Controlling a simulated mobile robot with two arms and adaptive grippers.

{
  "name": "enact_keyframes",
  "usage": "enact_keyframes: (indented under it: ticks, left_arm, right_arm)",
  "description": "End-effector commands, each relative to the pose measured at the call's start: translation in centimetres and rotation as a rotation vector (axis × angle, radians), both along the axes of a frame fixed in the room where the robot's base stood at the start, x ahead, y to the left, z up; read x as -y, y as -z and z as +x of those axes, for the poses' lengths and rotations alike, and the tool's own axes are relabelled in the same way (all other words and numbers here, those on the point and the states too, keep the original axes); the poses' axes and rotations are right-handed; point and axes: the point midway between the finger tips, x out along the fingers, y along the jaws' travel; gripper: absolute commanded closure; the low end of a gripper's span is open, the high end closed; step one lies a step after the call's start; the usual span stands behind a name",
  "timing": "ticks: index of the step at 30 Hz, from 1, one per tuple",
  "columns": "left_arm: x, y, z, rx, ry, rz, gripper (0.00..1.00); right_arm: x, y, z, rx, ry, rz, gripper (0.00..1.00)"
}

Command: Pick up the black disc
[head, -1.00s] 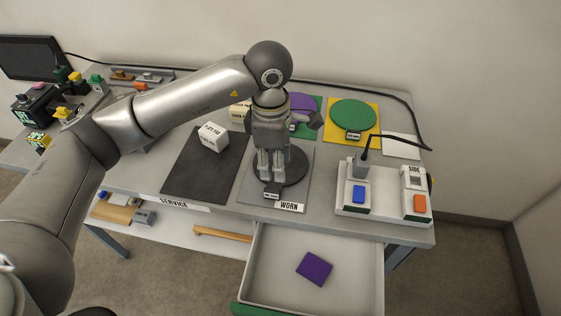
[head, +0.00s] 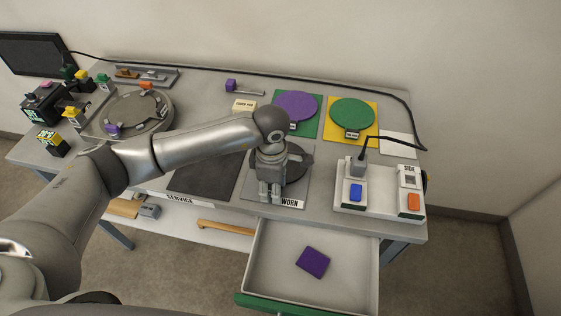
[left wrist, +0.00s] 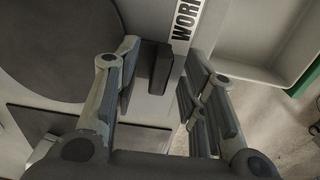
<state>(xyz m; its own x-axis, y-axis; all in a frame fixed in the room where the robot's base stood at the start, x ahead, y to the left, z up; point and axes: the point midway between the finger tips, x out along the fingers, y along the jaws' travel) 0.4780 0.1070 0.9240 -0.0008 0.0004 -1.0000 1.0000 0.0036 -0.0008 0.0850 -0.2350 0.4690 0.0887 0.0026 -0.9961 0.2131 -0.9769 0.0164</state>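The black disc (head: 297,168) lies on the grey pad (head: 304,186) marked WORN, partly hidden by my left gripper. In the left wrist view the disc (left wrist: 55,45) fills the upper left. A small dark upright block (left wrist: 160,68) stands near the disc's edge, and I cannot tell whether it joins the disc. My left gripper (head: 269,199) points down over the disc's front edge. In the left wrist view its fingers (left wrist: 160,60) are apart, one on each side of the block, with visible gaps. My right gripper is out of view.
A purple disc (head: 296,106) and green disc (head: 352,113) lie behind. A switch box (head: 379,203) with a cable stands right. An open drawer (head: 258,270) holding a purple piece (head: 313,262) juts out in front. A round turntable (head: 130,113) stands left; a dark mat (head: 203,180) lies beside the pad.

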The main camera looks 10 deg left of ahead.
Motion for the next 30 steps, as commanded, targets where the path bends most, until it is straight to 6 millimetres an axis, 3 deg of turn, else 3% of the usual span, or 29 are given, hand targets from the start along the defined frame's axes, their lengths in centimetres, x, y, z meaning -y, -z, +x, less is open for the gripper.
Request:
enact_keyframes:
  ticks: [5, 14, 30]
  left_arm:
    - [0.03, 0.06, 0.02, 0.001, 0.001, -0.001, 0.62]
    - [0.05, 0.01, 0.03, 0.001, 0.000, -0.001, 0.99]
    - [0.10, -0.61, 0.18, 0.006, 0.000, -0.003, 1.00]
  right_arm:
    - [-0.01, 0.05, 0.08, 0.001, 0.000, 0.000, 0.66]
    - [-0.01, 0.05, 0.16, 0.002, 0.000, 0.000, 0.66]
    - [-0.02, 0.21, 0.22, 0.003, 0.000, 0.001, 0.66]
